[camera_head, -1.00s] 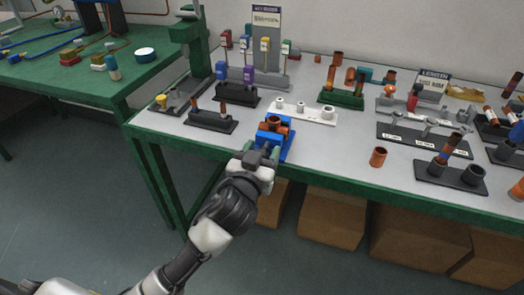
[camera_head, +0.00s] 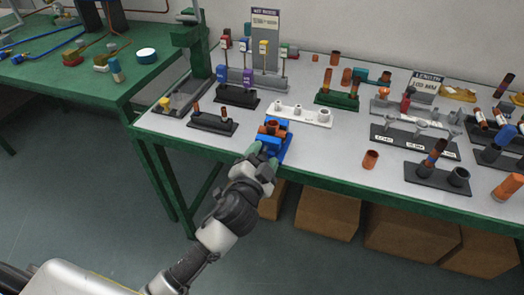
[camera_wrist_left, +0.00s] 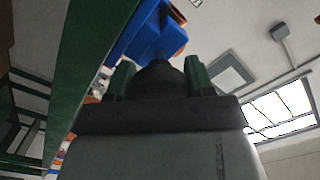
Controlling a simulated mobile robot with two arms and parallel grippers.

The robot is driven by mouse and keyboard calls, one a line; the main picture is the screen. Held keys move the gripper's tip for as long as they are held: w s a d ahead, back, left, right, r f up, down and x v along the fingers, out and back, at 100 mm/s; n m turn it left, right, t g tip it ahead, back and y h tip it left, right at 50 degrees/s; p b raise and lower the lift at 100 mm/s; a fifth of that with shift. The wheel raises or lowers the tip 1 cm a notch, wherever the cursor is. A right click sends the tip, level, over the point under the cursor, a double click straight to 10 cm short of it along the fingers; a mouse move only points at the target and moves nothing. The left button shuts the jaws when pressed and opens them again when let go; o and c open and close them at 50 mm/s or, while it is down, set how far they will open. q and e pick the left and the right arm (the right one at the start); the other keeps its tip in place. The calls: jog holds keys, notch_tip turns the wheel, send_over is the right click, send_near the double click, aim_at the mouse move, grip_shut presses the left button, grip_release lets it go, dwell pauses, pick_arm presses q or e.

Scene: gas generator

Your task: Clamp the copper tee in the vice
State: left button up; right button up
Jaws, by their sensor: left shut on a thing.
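The blue vice (camera_head: 287,150) stands at the front edge of the grey-topped bench. The copper tee (camera_head: 271,129) sits at the top of the vice, between its jaws; whether the jaws press on it I cannot tell. My left gripper (camera_head: 261,158) is at the front of the vice. In the left wrist view, its green fingers (camera_wrist_left: 158,80) are shut on a dark rounded part, seemingly the vice's knob (camera_wrist_left: 158,74), with the blue vice (camera_wrist_left: 148,38) just beyond. A bit of copper (camera_wrist_left: 180,12) shows there too. My right gripper is out of view.
A white rack (camera_head: 298,115) with small fittings stands behind the vice, and a dark rack (camera_head: 213,123) with copper pieces stands to its left. A loose copper piece (camera_head: 370,160) stands to the right near the bench edge. Bare bench top lies between it and the vice.

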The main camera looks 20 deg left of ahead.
pick_arm(q)
jog(key=shift+m+p, duration=0.45)
jog(key=shift+m, duration=0.65)
jog(key=o, duration=0.9)
jog(key=shift+s+a+b, duration=0.15)
jog(key=shift+s+b, duration=0.45)
jog(key=shift+s, duration=4.85)
jog(key=shift+f, duration=0.1)
